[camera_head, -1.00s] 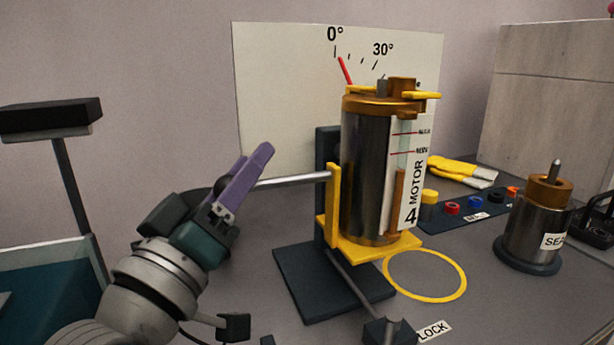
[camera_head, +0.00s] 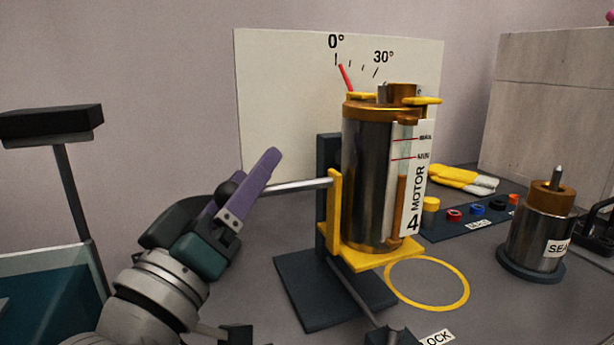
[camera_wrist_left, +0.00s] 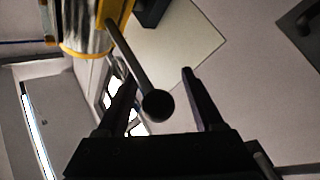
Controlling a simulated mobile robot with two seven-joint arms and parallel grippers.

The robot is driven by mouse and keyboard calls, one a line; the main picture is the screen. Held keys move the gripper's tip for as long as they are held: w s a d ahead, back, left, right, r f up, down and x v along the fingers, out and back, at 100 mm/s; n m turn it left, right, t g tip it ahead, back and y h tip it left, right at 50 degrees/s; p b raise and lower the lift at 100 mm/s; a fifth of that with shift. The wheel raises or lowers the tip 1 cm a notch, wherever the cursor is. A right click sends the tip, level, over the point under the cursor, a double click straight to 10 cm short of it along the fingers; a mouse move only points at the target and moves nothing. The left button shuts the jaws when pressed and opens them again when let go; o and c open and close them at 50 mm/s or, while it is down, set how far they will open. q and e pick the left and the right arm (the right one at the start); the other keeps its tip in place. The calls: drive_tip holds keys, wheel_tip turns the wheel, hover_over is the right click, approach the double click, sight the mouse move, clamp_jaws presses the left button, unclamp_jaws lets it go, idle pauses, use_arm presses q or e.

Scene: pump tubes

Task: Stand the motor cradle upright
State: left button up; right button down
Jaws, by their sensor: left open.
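The yellow motor cradle (camera_head: 334,215) stands on a dark stand and holds the steel and copper motor (camera_head: 368,175) labelled "MOTOR 4", which looks about upright. A red pointer (camera_head: 345,78) on the dial board has its tip close to the 0° mark. A metal handle rod (camera_head: 295,186) runs left from the cradle to a dark ball knob (camera_head: 228,189). My left gripper (camera_head: 258,172), with purple fingers, is open around the knob end. In the left wrist view the knob (camera_wrist_left: 158,105) lies between the two fingers, with gaps visible both sides. My right gripper is out of view.
A "LOCK" label (camera_head: 437,337) and a dark lever knob (camera_head: 391,337) are at the bottom edge. A yellow ring (camera_head: 466,296) marks the bench. A plug panel (camera_head: 478,214), gloves (camera_head: 462,180) and a second cylinder (camera_head: 537,235) are at the right.

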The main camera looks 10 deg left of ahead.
use_arm(q)
drive_tip(key=s+a+p, duration=0.2)
drive_tip(key=s, duration=1.2)
drive_tip(key=shift+s+f, duration=0.4)
drive_tip(key=shift+f, duration=0.05)
